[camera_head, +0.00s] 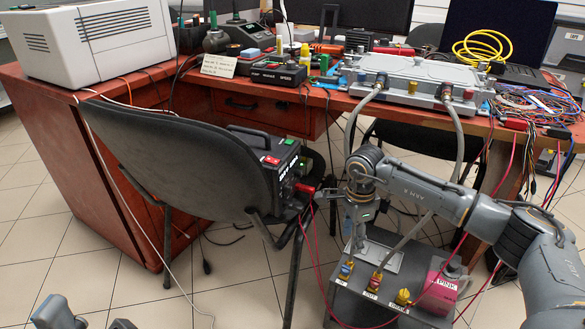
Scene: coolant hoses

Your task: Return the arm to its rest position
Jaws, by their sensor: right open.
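My right gripper (357,226) points down at the end of my right arm, which comes in from the right edge. It is open, with nothing clearly held between its fingers. It hangs in front of the table, above the back of a dark grey unit (350,309) with colored fittings. Grey hoses run from the flat metal plate unit (415,77) on the table down past the gripper to the grey unit; their contact with the gripper cannot be told. At the bottom left edge, two cut-off grey parts (56,313) look like part of my left gripper.
A black chair (190,165) stands left of my right gripper, with a black box (265,158) behind it. Thin red cables cross near the gripper. The red table (110,170) carries a white printer (95,40), tools and bundled wires (535,105).

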